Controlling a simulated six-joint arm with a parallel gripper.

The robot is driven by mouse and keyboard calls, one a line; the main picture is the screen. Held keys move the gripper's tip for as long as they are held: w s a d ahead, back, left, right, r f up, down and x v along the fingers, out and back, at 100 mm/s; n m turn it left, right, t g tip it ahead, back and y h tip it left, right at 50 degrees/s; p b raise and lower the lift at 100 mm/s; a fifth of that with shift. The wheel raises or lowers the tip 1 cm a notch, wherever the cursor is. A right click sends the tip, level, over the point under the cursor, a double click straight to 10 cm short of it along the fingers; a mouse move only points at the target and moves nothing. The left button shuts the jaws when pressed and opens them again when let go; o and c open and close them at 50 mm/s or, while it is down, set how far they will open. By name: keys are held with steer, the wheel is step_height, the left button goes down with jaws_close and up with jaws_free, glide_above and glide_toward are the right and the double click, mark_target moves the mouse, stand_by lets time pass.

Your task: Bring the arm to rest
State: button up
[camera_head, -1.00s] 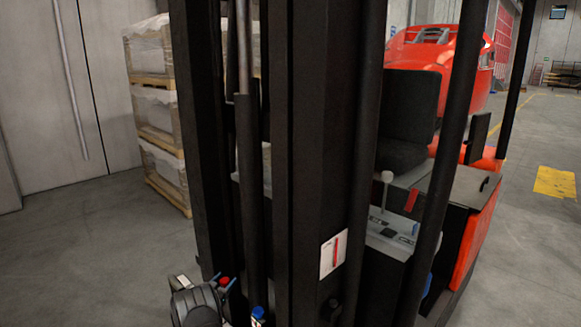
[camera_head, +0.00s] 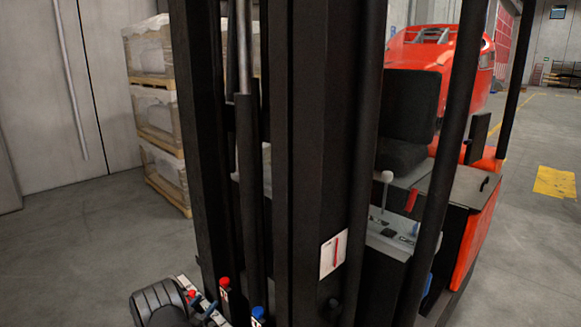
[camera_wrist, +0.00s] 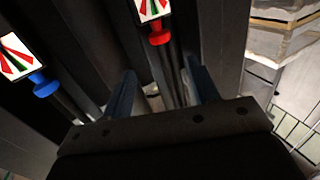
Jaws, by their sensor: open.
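My gripper (camera_wrist: 160,88) is open in the wrist view, with two blue fingers apart and nothing held between them. In the head view the end of my arm shows at the bottom left, partly cut off by the frame. A blue nosecone (camera_wrist: 45,87) on a similar piece is to the left. The red nosecone (camera_head: 225,282) and blue nosecone (camera_head: 258,312) also show low in the head view, right of my gripper.
Dark upright posts (camera_head: 325,150) fill the middle of the head view. Wrapped pallets (camera_head: 155,110) stand behind on the left. A red and black vehicle (camera_head: 470,235) is on the right. Grey floor (camera_head: 70,250) is open at the left.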

mark_target(224, 284)
steer(key=x, duration=1.3)
steer(key=shift+d, duration=0.1)
steer(key=shift+w, duration=0.2)
steer(key=shift+n+t+y, duration=0.35)
steer(key=shift+n+y, duration=0.9)
steer(key=shift+y, duration=0.7)
steer(key=shift+n+t+y, duration=0.35)
steer(key=shift+n+y, duration=0.9)
steer(key=shift+y, duration=0.7)
steer(key=shift+s, duration=0.35)
steer(key=s+d, duration=0.1)
steer(key=s, duration=1.5)
steer(key=shift+s, duration=0.2)
